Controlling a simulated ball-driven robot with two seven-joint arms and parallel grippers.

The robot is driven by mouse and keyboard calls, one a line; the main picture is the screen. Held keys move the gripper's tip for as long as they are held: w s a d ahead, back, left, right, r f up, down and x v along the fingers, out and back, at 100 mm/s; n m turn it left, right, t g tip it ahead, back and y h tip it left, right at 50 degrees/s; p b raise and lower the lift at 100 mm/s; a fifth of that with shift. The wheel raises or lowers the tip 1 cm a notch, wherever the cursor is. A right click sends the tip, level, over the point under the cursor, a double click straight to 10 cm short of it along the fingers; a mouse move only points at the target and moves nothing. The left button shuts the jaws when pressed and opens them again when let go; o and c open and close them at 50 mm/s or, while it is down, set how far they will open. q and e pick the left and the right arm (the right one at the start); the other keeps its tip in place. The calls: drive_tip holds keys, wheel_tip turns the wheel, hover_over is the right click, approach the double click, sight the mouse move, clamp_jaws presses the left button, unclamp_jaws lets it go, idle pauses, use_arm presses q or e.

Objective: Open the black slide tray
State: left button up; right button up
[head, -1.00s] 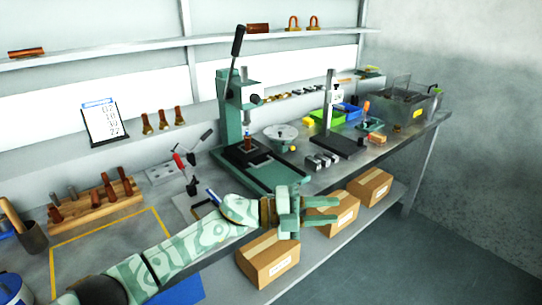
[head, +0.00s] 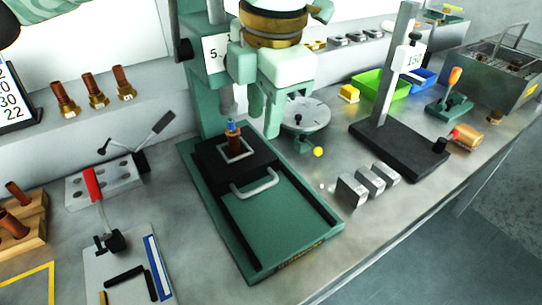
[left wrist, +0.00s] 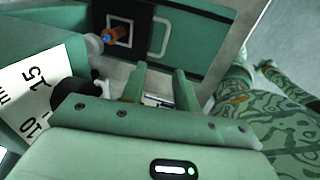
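The black slide tray (head: 207,163) sits on the green press base (head: 285,225), toward its back end. It has a pale U-shaped handle (head: 255,185) at its front and a copper piece with a blue top (head: 233,138) standing in a light square frame. My left gripper (head: 264,118) hangs fingers-down above and to the right of the tray, in front of the press column. It is empty and apart from the handle. In the left wrist view, the fingers (left wrist: 160,88) are spread, with the tray (left wrist: 122,12) and handle (left wrist: 160,38) beyond them. My right gripper is not in view.
A round grey dish (head: 305,118) stands right of the press. Several metal blocks (head: 368,185) and a black-based stand (head: 400,150) are farther right. A red-handled clamp (head: 95,190) is at left. The green base before the handle is clear.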

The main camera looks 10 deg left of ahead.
use_arm(q)
drive_tip(key=s+f+b, duration=0.2)
drive_tip(key=s+f, duration=0.1)
drive_tip(key=s, duration=0.1)
drive_tip(key=b, duration=0.3)
hover_over(256, 189)
wheel_tip(256, 189, down, 8)
drive_tip(key=shift+s+f, duration=0.1)
drive_tip(key=shift+s, duration=0.05)
drive_tip(key=shift+d+f+b, duration=0.2)
drive_tip(key=shift+f+b, duration=0.15)
drive_tip(key=shift+f, duration=1.15)
drive_tip(key=shift+a+f, duration=0.1)
drive_tip(key=shift+f, duration=0.25)
clamp_jaws()
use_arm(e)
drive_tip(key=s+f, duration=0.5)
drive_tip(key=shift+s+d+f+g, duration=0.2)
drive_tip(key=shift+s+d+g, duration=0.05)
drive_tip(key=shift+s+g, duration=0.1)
